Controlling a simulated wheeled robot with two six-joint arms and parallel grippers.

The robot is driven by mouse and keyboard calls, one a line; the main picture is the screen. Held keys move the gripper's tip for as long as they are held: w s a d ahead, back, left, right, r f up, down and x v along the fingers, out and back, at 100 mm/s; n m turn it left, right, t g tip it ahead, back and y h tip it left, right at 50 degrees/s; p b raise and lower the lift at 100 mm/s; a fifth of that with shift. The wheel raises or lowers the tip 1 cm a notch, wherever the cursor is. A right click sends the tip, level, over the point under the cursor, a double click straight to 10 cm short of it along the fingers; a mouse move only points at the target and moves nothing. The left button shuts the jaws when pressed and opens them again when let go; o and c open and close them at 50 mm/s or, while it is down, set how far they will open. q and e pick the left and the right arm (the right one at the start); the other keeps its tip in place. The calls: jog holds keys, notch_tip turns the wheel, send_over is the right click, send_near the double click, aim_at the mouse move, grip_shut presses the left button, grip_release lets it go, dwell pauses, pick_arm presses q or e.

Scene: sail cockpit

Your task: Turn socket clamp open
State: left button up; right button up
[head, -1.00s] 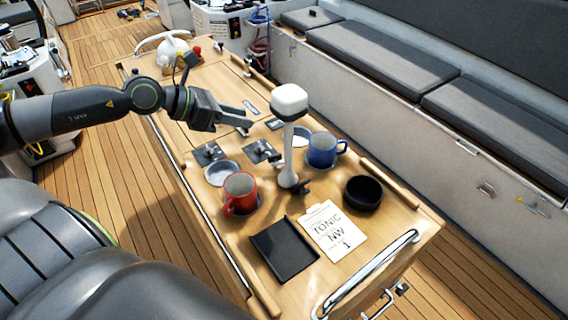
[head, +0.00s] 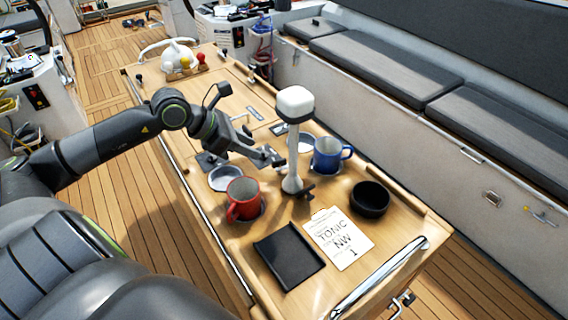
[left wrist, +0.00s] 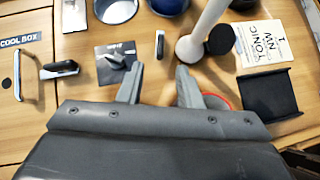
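A white post (head: 293,150) with a pale square head (head: 294,102) stands upright on the wooden table. A dark clamp knob (head: 307,190) sticks out at its foot; the left wrist view shows it as a round black knob (left wrist: 220,38) beside the white post (left wrist: 203,32). My left gripper (head: 268,158) is low over the table, just left of the post. In the left wrist view its two fingers (left wrist: 158,78) are apart with nothing between them. A dark plate with a small lever (left wrist: 117,62) lies by the left finger. My right gripper is not in view.
A red mug (head: 243,198), a blue mug (head: 328,156), a black bowl (head: 370,198), a black tray (head: 288,256) and a white note card (head: 338,238) surround the post. A steel rail (head: 380,278) edges the table's near end.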

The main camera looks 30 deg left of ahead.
aim_at(278, 160)
pick_arm(q)
jog(key=shift+x, duration=1.9)
jog(key=shift+p+x, duration=1)
jog(key=shift+x, duration=3.5)
grip_shut()
